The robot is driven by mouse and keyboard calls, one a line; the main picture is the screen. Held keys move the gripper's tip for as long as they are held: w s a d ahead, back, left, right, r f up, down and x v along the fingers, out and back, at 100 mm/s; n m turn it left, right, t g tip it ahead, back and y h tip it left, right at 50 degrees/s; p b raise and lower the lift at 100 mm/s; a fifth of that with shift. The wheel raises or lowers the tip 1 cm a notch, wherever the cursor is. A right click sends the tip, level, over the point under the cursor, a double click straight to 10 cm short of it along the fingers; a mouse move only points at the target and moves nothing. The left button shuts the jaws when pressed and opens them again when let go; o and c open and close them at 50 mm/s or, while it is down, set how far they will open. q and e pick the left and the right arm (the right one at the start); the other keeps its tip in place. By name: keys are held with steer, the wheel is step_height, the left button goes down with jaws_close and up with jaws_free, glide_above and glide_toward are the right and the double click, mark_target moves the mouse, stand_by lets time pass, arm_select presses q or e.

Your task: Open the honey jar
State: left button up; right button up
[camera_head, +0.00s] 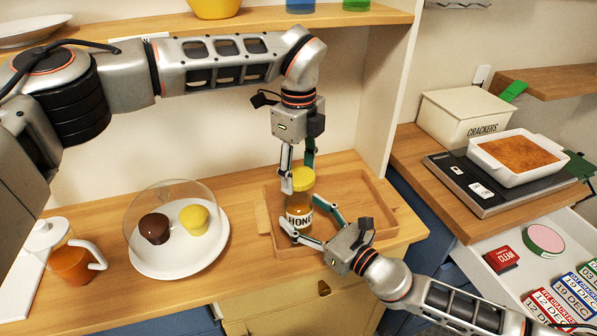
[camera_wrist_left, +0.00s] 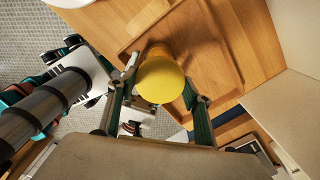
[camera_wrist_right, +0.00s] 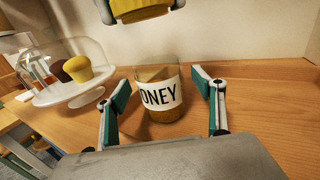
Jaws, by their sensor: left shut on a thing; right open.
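The honey jar (camera_head: 299,211) stands upright in a shallow wooden tray (camera_head: 390,217). It is clear glass with amber honey and a white HONEY label, and it also shows in the right wrist view (camera_wrist_right: 160,98). My left gripper (camera_head: 299,174) comes from above and is shut on the yellow lid (camera_head: 303,180). In the right wrist view the lid (camera_wrist_right: 142,10) hangs above the jar, with a clear gap between it and the rim. The lid's round top fills the middle of the left wrist view (camera_wrist_left: 161,82). My right gripper (camera_head: 309,224) is open, low down, its fingers on either side of the jar.
A white plate (camera_head: 180,262) with two muffins under a glass dome stands left of the tray. A glass pitcher (camera_head: 70,262) is further left. A shelf (camera_head: 250,20) runs above. A cracker box (camera_head: 470,118) and a scale with a white dish (camera_head: 515,158) stand right.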

steer(key=v, duration=1.1)
steer(key=shift+s+d, duration=0.15)
steer(key=shift+s, duration=0.05)
